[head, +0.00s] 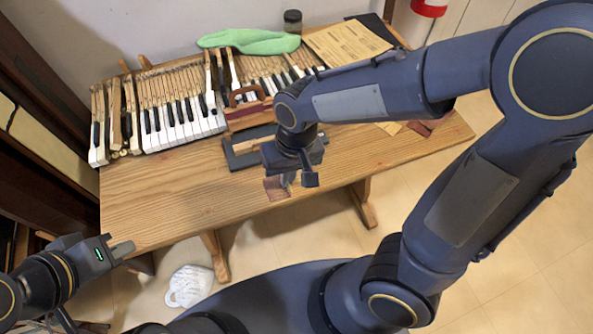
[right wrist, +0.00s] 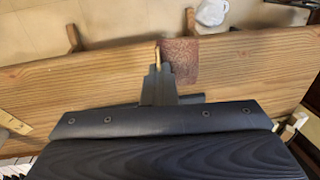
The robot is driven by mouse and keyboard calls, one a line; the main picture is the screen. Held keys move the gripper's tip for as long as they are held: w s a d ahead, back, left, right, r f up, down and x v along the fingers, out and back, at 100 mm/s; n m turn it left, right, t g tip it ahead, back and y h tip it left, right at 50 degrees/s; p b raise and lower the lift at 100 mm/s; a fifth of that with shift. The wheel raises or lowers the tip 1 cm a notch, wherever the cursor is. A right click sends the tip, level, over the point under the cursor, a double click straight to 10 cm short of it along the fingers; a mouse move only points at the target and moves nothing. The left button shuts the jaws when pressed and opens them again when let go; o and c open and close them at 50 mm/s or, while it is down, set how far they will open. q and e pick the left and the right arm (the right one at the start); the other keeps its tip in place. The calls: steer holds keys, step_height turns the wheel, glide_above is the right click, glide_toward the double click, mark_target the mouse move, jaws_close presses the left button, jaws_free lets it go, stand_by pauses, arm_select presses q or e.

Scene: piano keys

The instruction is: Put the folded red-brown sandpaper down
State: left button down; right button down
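A small red-brown piece of sandpaper (head: 276,188) is at the table's front edge in the head view. It also shows in the right wrist view (right wrist: 181,62), flat, with its left side against the fingertips. My right gripper (head: 290,180) points down right beside it. In the right wrist view the fingers (right wrist: 158,70) are seen edge-on, so I cannot tell whether they grip the sandpaper or only touch it. My left gripper (head: 120,249) is at the lower left, off the table's front left corner and away from the sandpaper; its finger gap is not clear.
The wooden table (head: 170,195) is bare at its front left. Piano keys (head: 185,120) fill the back left. A dark block with wood (head: 250,150) lies just behind the sandpaper. A green cloth (head: 250,41), a jar (head: 292,21) and a paper sheet (head: 347,43) are at the back.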

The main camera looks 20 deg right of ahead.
steer(key=w+d+f, duration=0.1)
steer(key=w+f, duration=0.1)
steer(key=w+d+f, duration=0.1)
steer(key=w+f, duration=0.1)
steer(key=w+d+f, duration=0.1)
steer(key=w+f, duration=0.1)
steer(key=shift+w+d+f, duration=0.15)
steer(key=shift+d+f, duration=0.05)
steer(key=shift+d, duration=0.05)
steer(key=f, duration=0.3)
steer(key=shift+w+d, duration=0.2)
steer(key=shift+w, duration=0.1)
steer(key=shift+f, duration=0.45)
steer(key=shift+f, duration=0.1)
steer(key=shift+f+b, duration=0.15)
steer(key=shift+b, duration=0.15)
steer(key=c, duration=1.7)
jaws_free()
steer(key=shift+c, duration=0.2)
